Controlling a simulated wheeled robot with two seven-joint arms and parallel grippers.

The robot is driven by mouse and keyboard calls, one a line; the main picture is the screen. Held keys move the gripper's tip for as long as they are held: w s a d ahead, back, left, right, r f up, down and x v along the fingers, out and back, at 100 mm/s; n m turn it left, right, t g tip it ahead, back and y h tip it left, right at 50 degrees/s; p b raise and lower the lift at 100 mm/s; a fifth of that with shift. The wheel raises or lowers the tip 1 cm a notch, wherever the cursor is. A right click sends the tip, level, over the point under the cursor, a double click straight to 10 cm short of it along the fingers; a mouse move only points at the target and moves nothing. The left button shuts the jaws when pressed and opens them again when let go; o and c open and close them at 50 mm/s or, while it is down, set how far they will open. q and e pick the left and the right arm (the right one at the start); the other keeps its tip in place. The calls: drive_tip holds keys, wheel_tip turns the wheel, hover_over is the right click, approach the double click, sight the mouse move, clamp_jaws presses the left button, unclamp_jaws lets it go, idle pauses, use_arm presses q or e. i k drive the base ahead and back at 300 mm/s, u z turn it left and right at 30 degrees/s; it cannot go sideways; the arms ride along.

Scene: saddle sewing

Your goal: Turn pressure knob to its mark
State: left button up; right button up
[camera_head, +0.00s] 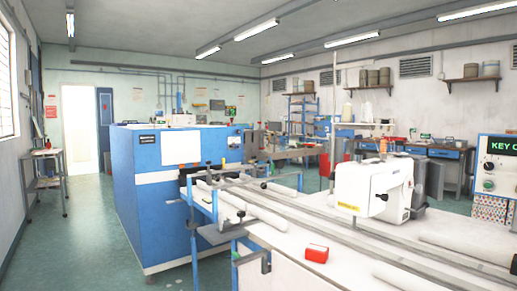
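I cannot tell which part is the pressure knob, and no mark for it can be made out. A white sewing machine (362,187) stands on the long pale table at right of centre. A small orange part (383,146) sits on top of it, too small to identify. A control box (496,165) at the right edge has a green-lit display reading "KEY O", cut off by the frame, with small round controls (488,184) below it. Neither of my grippers is in view.
A large blue cabinet machine (150,190) stands left of centre. The long table (290,262) carries white rolls, rails and a red box (316,253). A small trolley (47,180) stands by the left wall. The green floor (85,240) is clear toward the open doorway.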

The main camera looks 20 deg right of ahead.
sight(360, 151)
drive_tip(key=u, duration=0.55)
drive_tip(key=i, duration=0.9)
drive_tip(key=z, duration=1.35)
